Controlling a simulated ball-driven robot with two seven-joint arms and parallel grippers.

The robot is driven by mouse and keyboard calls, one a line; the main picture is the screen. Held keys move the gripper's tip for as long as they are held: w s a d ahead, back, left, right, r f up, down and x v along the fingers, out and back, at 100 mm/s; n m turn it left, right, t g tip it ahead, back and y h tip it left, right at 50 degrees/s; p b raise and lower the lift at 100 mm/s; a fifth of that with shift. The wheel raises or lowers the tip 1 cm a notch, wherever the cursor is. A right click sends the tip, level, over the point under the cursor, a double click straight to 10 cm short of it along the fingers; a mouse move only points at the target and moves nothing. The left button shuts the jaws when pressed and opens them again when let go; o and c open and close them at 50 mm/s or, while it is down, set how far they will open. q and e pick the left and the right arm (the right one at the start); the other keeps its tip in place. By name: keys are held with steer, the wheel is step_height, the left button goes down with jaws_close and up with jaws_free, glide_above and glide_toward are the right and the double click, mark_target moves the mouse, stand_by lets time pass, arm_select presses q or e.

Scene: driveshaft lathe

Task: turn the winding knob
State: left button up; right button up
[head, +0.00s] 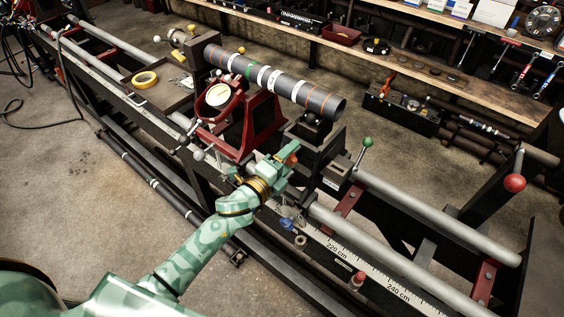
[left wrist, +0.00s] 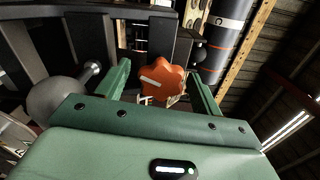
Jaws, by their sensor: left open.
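The winding knob (left wrist: 160,76) is orange and lobed, with a pale line across its face. In the left wrist view it shows between and beyond the two green fingers of my left gripper (left wrist: 160,74), with a gap on each side. In the head view a small part of the orange knob (head: 292,159) shows at the tip of my left gripper (head: 287,156), which hides the rest. My left gripper is open. I cannot tell whether the fingertips reach past the knob's face. My right gripper is not in view.
A grey striped driveshaft (head: 285,84) lies across the red stand (head: 262,130) behind the gripper. A green ball lever (head: 367,143) stands to the right, and a red ball lever (head: 515,183) farther right. A grey ball (left wrist: 57,98) is left of the fingers in the wrist view.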

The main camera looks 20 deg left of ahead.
arm_select(q)
steer(key=v, duration=1.6)
steer(key=shift+s, duration=0.15)
steer(key=s+a+f+n+g+y, duration=0.2)
steer(key=s+f+n+g, duration=0.15)
steer(key=f, duration=0.55)
steer(key=s+a+f+n+g+y, duration=0.2)
steer(key=s+f+n, duration=0.25)
steer(key=f, duration=0.55)
steer(key=s+a+f+n+g+y, duration=0.25)
steer(key=f+n, duration=0.25)
steer(key=f, duration=0.4)
steer(key=s+f+n+g, duration=0.2)
steer(key=s+f, duration=0.3)
steer(key=s, duration=0.3)
steer(key=s+d+f+n+g, duration=0.1)
steer(key=s+f+n+g, duration=0.1)
steer(key=s+f, duration=0.3)
steer(key=s+f+n+g+b, duration=0.1)
steer(key=s+f+g, duration=0.3)
steer(key=s, duration=0.7)
steer(key=shift+s+d+f+n, duration=0.35)
steer(key=shift+f+n, duration=0.3)
steer(key=shift+n, duration=0.25)
